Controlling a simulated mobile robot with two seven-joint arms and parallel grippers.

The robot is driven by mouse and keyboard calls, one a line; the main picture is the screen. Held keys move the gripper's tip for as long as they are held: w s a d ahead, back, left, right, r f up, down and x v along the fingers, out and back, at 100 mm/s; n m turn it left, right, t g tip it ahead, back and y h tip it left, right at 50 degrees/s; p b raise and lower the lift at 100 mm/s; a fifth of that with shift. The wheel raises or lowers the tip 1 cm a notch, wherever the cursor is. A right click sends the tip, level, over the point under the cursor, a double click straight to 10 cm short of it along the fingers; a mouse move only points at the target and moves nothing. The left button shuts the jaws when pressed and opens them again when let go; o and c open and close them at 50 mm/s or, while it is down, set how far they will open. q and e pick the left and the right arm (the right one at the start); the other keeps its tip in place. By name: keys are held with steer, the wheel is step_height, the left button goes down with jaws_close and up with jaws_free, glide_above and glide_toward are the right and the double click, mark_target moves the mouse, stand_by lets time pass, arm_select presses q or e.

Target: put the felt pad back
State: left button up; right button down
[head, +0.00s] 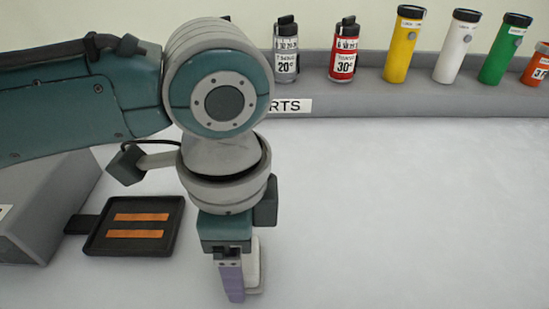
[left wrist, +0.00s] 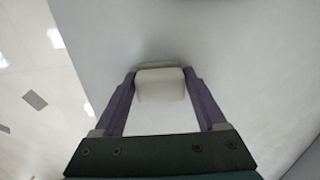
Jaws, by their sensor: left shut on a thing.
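A pale cream block, which looks like the felt pad (head: 254,268), is in my left gripper (head: 238,288). In the left wrist view the pad (left wrist: 161,90) sits between the two purple fingers of the left gripper (left wrist: 161,78), which are shut on it from both sides. In the head view the fingers point down and partly hide the pad. I cannot tell whether its lower end touches the white surface. A black tray (head: 113,246) with two orange strips (head: 136,234) lies to the left of the gripper and is empty of other things. My right gripper is not in view.
A grey raised ledge (head: 400,98) runs along the back with several upright labelled canisters, among them a red one (head: 343,52) and a yellow one (head: 402,45). A grey box (head: 45,215) stands left of the tray. The white surface (head: 400,210) at right is clear.

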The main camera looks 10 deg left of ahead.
arm_select(q)
steer(key=shift+f, duration=0.15)
steer(key=o, duration=1.4)
